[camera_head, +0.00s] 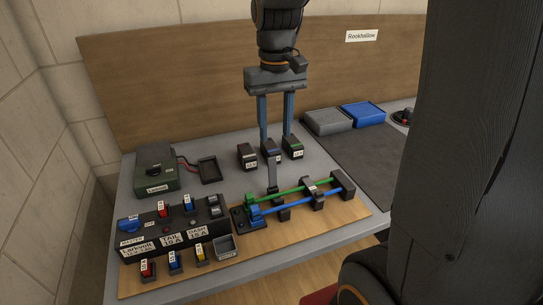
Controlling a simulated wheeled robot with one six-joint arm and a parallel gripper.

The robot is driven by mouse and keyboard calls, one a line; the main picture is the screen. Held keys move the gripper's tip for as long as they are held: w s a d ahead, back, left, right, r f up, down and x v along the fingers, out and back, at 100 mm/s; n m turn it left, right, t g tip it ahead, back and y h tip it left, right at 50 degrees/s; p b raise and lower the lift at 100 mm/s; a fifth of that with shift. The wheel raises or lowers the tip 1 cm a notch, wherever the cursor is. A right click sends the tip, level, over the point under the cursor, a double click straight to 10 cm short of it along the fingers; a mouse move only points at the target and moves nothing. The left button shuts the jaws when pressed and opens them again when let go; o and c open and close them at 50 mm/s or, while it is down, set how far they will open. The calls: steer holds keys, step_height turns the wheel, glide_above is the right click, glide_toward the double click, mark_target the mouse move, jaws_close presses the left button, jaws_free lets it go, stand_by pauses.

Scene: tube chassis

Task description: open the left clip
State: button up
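The tube chassis on the wooden board carries a green tube (290,191) and a blue tube (300,204) in dark holders. At its left clip (272,175), a grey strip stands upright, rising from the dark base near the left end of the green tube. A second clip (313,189) farther right lies low across the tubes. My gripper (276,138) points down above and behind the chassis, its two blue fingers apart with nothing visible between them. The fingertips appear just above the strip's top, near the dark labelled blocks. Their exact depth is hard to tell.
Dark labelled blocks (247,156) stand behind the chassis. A fuse panel (170,228) with coloured fuses is at left, a green-black box (156,169) behind it. Grey (328,122) and blue (363,114) bins stand at back right. A dark mat (365,150) is bare.

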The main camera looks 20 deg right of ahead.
steer(key=p, duration=0.2)
glide_above(271, 171)
steer(key=f, duration=0.7)
steer(key=shift+w+d+f, duration=0.25)
steer(key=shift+w+f, duration=0.05)
steer(key=shift+w, duration=0.1)
jaws_close()
